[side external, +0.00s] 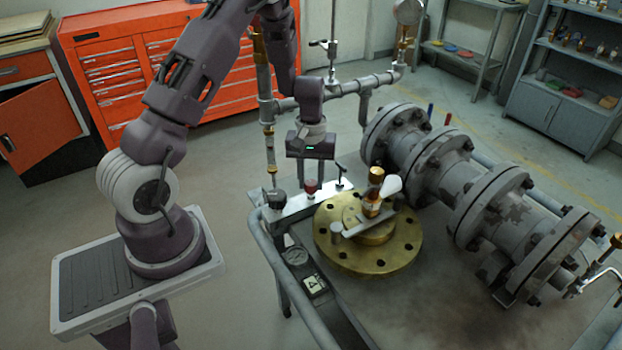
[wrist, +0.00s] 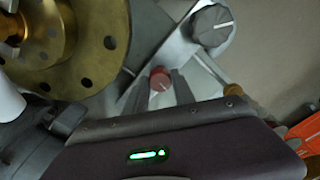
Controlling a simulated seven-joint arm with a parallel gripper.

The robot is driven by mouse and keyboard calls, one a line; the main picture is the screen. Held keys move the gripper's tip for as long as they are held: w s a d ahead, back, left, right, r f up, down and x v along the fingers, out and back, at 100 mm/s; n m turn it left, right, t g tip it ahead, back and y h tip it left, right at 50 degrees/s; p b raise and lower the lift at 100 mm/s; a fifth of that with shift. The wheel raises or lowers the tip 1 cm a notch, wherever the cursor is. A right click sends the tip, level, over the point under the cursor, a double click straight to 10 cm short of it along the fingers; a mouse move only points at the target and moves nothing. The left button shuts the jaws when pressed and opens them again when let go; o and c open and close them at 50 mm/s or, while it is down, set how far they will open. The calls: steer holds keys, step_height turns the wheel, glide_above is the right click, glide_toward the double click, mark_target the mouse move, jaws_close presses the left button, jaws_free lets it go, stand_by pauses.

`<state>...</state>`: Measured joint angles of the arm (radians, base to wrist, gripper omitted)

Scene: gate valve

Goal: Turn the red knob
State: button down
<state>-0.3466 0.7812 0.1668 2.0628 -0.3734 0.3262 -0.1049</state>
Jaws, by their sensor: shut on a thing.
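The red knob (side external: 310,187) is a small round knob on a pale panel beside the brass flange. It also shows in the wrist view (wrist: 160,79), with a light pointer line on its face. My gripper (side external: 312,180) points straight down over the panel, its fingertips at the knob. In the wrist view my gripper (wrist: 161,86) has one finger on each side of the red knob and is shut on it. The fingers partly cover the knob's sides, so the contact itself is hard to see.
A larger dark knob (side external: 275,199) sits left of the red knob; it also shows in the wrist view (wrist: 213,25). A small black T-handle (side external: 341,176) stands to the right. The brass flange (side external: 405,250) and grey pipework (side external: 440,165) crowd the right side.

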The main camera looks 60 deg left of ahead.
mark_target(311, 183)
steer(key=shift+w, duration=0.1)
steer(key=c, duration=1.1)
jaws_free()
steer(key=shift+o, duration=0.2)
step_height(311, 183, up, 7)
steer(key=shift+r, duration=0.1)
